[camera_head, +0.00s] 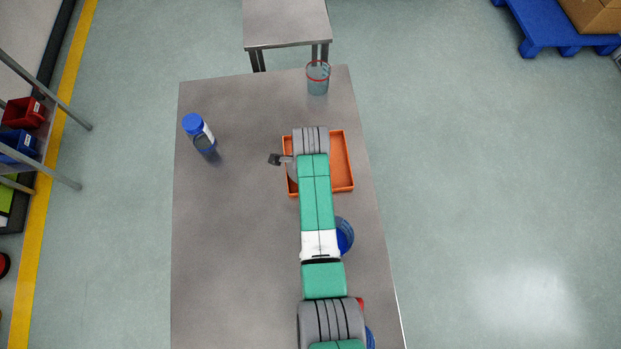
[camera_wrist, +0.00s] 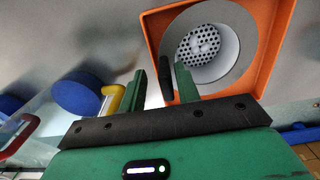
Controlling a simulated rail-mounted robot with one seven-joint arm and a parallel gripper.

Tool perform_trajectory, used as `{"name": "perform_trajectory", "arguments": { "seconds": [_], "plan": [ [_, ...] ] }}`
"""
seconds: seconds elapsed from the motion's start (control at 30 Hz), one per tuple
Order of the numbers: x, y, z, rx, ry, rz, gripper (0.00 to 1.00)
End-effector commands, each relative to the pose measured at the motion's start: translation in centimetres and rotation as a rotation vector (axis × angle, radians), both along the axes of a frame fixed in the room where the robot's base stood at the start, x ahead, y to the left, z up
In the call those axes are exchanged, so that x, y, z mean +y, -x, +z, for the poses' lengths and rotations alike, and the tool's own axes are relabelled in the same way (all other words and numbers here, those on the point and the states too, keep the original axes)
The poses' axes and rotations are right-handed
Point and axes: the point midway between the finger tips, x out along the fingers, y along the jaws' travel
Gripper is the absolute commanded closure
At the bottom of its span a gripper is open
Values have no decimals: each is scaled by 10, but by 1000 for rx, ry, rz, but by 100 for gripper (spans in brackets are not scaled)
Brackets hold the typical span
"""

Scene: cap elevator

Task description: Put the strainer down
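The strainer, a light grey round cup with a perforated bottom (camera_wrist: 200,45), is inside the orange tray (camera_wrist: 152,28) in the wrist view. A dark handle-like piece (camera_wrist: 166,80) stands beside my right-hand finger, apart from the left-hand one. In the head view the orange tray (camera_head: 343,175) lies on the table, and my arm covers most of the strainer. My gripper (camera_wrist: 160,78) has its green fingers spread, with a visible gap between them. I cannot tell whether the dark piece touches the finger.
A blue-capped bottle (camera_head: 200,133) stands at the table's left. A clear red-rimmed container (camera_head: 318,79) is at the far edge. A blue round object (camera_head: 345,236) is partly hidden by my arm. The left-middle of the metal table (camera_head: 230,240) is clear.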

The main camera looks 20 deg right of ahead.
Motion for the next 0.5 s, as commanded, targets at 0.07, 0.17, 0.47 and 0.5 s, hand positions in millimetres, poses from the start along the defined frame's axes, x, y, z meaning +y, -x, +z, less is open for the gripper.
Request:
{"name": "perform_trajectory", "arguments": {
  "seconds": [0.07, 0.17, 0.47, 0.5],
  "plan": [
    [0, -1, 19, -5, 1, 0, 68],
    [-1, -1, 46, -6, 1, -1, 68],
    [0, -1, 107, -3, 1, 1, 68],
    [0, -1, 111, -3, 1, 1, 68]
  ]
}}
